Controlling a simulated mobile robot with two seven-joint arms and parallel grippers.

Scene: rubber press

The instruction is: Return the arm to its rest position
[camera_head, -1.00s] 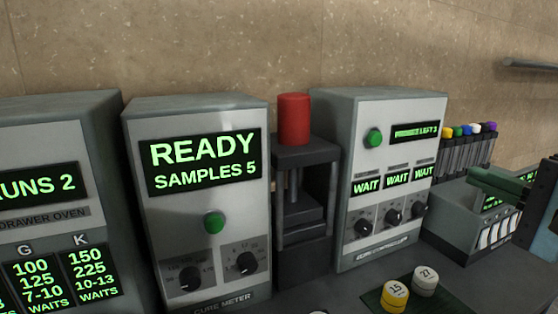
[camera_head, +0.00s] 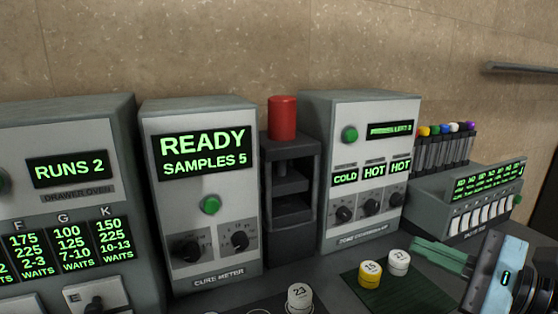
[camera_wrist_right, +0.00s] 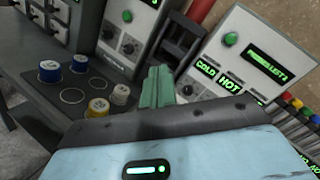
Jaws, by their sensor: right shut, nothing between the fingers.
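My right gripper (camera_head: 445,254) is at the lower right of the head view, its green fingers shut together with nothing between them. It is right of the white-topped 27 puck and in front of the unit with the row of white switches, apart from both. In the right wrist view the shut green fingers (camera_wrist_right: 157,88) point up the picture toward the machines. My right forearm is mostly out of the head view. My left gripper does not show.
The cure meter (camera_head: 205,235), red-topped press (camera_head: 283,120) and three-zone unit (camera_head: 345,225) stand along the wall. A yellow puck (camera_head: 369,274) and a white puck (camera_head: 398,262) sit on a dark green mat (camera_head: 400,297). Puck 23 (camera_head: 300,297) stands left of them. Colored-cap tubes (camera_head: 440,145) stand at right.

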